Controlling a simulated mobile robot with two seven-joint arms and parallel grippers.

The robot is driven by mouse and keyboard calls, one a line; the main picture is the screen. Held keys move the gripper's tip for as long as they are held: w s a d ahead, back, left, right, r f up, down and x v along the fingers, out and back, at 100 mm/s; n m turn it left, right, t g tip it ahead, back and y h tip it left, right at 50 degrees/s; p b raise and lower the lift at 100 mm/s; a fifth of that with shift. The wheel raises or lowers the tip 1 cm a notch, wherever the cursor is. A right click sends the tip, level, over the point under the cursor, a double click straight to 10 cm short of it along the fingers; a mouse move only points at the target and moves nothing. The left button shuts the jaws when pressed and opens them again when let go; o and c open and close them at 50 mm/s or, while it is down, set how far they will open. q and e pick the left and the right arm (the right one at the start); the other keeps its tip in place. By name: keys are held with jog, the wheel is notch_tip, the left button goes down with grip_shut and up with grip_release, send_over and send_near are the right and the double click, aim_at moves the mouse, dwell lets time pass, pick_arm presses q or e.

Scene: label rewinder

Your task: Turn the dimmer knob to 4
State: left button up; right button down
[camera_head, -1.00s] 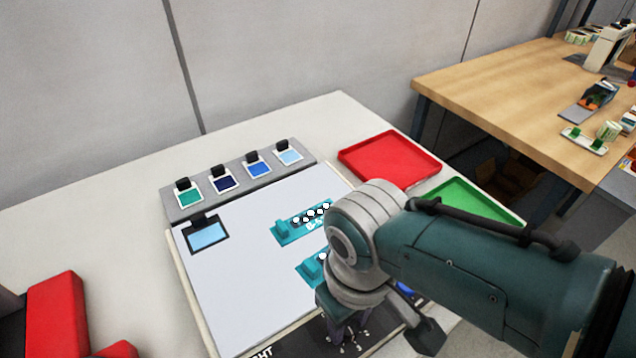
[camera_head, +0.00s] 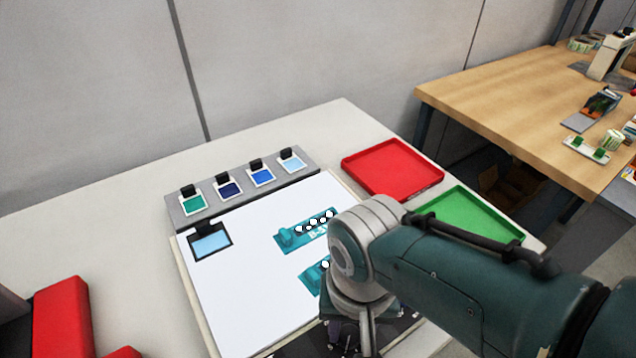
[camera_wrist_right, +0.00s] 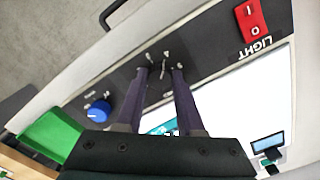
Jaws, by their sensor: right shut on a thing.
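The dark control strip (camera_wrist_right: 125,75) of the light board runs across the right wrist view. White dial marks show on it around my right fingertips. My right gripper (camera_wrist_right: 162,72) points down at this strip, its two fingers closed in on the dimmer knob among the marks. The knob is dark and small between the fingertips, and I cannot read its setting. In the head view my right gripper (camera_head: 346,334) is at the board's front edge, mostly hidden under my wrist. My left gripper is not in view.
A blue knob (camera_wrist_right: 99,111) and a red light switch (camera_wrist_right: 250,20) sit on the same strip, either side of the gripper. A red tray (camera_head: 392,168) and green tray (camera_head: 470,215) lie right of the board. Teal pieces (camera_head: 305,230) lie on the white panel.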

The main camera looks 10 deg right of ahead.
aim_at(350, 334)
dwell(0.4)
jog(key=c, duration=0.5)
grip_release()
notch_tip(350, 334, up, 8)
jog(key=p, duration=0.5)
jog(key=shift+r, duration=0.15)
jog(key=shift+r+p, duration=0.45)
jog(key=shift+r, duration=0.4)
